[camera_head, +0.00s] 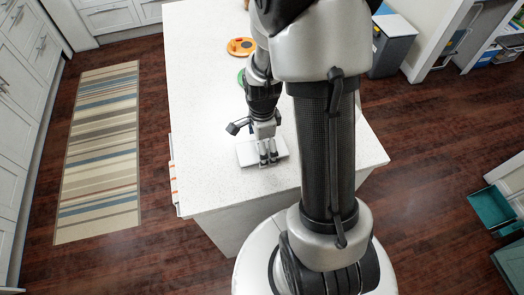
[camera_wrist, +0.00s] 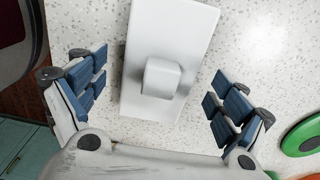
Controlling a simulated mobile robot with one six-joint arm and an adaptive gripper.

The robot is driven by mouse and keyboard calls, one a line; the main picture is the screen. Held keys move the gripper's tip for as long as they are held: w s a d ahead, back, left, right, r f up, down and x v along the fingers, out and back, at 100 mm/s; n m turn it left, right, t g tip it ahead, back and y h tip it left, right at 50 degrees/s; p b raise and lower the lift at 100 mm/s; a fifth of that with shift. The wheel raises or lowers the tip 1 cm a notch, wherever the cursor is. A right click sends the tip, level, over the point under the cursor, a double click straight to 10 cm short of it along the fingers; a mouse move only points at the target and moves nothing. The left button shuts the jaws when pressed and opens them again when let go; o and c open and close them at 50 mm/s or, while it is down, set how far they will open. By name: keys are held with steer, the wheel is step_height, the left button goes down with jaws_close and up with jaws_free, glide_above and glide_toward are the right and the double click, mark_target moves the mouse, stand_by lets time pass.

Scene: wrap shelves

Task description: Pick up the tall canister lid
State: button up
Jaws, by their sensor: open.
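The white rectangular lid (camera_wrist: 140,95), with a raised square knob (camera_wrist: 162,77) in its middle, lies on the speckled white counter. In the head view the lid (camera_head: 245,154) is near the counter's front end, partly hidden by my gripper (camera_head: 268,158). In the wrist view my gripper (camera_wrist: 158,92) is open, with blue-padded fingers to the left and right of the lid. The knob is between the two finger pairs, and nothing is held. The head view does not show clearly how high the fingers are above the lid.
An orange round lid (camera_head: 240,46) and a green round one (camera_head: 240,77) lie farther back on the counter (camera_head: 205,100); my arm partly hides this area. A grey bin (camera_head: 392,45) stands on the floor beyond the counter's right side.

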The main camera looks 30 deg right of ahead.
steer(key=shift+c, duration=0.2)
steer(key=c, duration=0.8)
steer(key=shift+s, duration=0.15)
steer(key=c, duration=0.8)
steer(key=shift+o, duration=0.2)
